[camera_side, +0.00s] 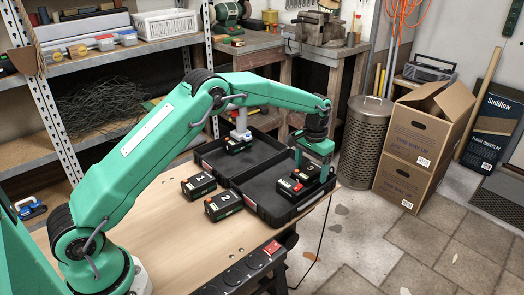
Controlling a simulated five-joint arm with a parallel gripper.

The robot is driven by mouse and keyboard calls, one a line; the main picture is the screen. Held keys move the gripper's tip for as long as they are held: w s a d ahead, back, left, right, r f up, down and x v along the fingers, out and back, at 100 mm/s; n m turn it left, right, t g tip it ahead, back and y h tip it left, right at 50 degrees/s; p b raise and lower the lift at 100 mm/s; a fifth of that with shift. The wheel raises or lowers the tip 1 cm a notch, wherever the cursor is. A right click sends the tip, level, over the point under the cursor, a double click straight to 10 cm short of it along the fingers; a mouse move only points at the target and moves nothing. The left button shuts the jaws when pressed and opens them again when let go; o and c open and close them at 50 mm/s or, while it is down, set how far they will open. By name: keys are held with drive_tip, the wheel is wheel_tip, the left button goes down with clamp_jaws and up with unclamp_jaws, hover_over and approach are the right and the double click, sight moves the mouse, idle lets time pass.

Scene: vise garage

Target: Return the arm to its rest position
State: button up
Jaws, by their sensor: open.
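My green arm reaches from the lower left over the wooden workbench (160,235). My gripper (312,172) is at the open black case (272,213), pointing down into its right part. Its jaws are open, with a black block marked 3 (314,171) at or between the fingers; I cannot tell whether they touch it. A red-and-black piece (291,186) shows just left of the fingers, inside the case. Black blocks marked 1 (198,186) and 2 (223,205) lie on the bench, left of the case.
A power strip (248,268) runs along the bench's front edge. Shelving (125,60) stands behind my arm. A metal bin (362,140) and cardboard boxes (425,145) stand right. The front bench is clear.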

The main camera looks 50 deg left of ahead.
drive_tip(key=shift+w+d+r, duration=0.1)
drive_tip(key=shift+r, duration=2.15)
drive_tip(key=shift+s+r, duration=0.2)
drive_tip(key=shift+r, duration=0.25)
drive_tip(key=s+a+r+t, duration=0.2)
drive_tip(key=s+r+t, duration=0.1)
drive_tip(key=s+r, duration=1.3)
drive_tip(key=s+a+f+t, duration=0.1)
drive_tip(key=s+t, duration=0.1)
drive_tip(key=s, duration=2)
drive_tip(key=shift+a+f+t, duration=0.25)
drive_tip(key=shift+f+t, duration=0.05)
drive_tip(key=shift+f, duration=0.05)
